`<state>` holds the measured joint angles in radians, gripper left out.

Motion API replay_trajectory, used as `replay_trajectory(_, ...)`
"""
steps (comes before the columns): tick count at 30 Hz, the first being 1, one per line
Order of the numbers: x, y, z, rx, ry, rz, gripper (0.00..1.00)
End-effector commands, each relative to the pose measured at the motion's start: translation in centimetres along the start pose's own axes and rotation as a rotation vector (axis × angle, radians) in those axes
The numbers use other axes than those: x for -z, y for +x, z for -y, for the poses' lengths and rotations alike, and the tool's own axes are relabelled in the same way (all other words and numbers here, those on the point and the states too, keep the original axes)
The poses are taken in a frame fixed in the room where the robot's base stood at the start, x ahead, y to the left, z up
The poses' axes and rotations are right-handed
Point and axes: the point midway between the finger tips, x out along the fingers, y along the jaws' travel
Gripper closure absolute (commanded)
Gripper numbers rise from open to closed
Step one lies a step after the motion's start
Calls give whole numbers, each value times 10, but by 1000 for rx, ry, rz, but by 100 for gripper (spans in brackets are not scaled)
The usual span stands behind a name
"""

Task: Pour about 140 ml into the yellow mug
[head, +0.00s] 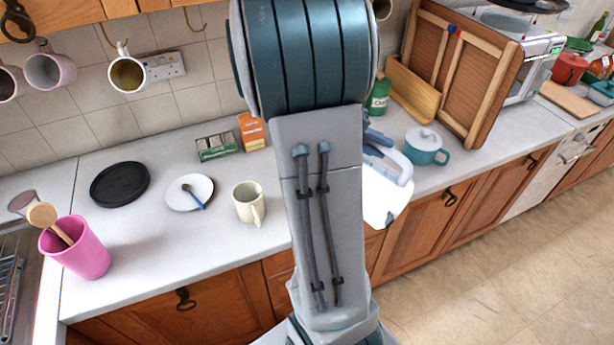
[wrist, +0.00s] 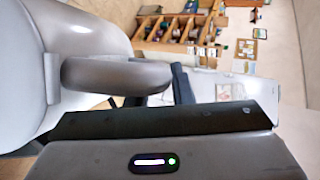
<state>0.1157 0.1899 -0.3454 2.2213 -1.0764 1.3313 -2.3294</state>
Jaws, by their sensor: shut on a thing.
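A pale cream-yellow mug (head: 246,204) stands upright on the counter, left of my arm in the head view, its handle toward the front right. Its inside cannot be made out. My gripper (wrist: 178,105) is shut on the handle of a pale grey-white vessel, a kettle or jug (wrist: 85,35), which fills the left of the wrist view. In the head view a white part of the vessel (head: 380,202) shows right of my arm, at the counter's front edge. My arm hides much of it and the gripper there. No liquid is visible.
A white saucer with a spoon (head: 183,188), a black round mat (head: 118,184) and a pink pot of utensils (head: 76,250) are left of the mug. Small boxes (head: 252,132) stand behind. A teal lidded pot (head: 425,148) stands right of my arm. Mugs (head: 128,75) hang above.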

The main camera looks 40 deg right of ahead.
Motion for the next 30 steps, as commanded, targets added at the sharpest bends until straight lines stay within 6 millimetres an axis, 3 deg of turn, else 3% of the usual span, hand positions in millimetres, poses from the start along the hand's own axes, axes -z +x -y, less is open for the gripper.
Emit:
replay_trajectory(8,11,28,-9,-145,64,28,100)
replay_trajectory(30,14,37,-8,-220,94,43,100)
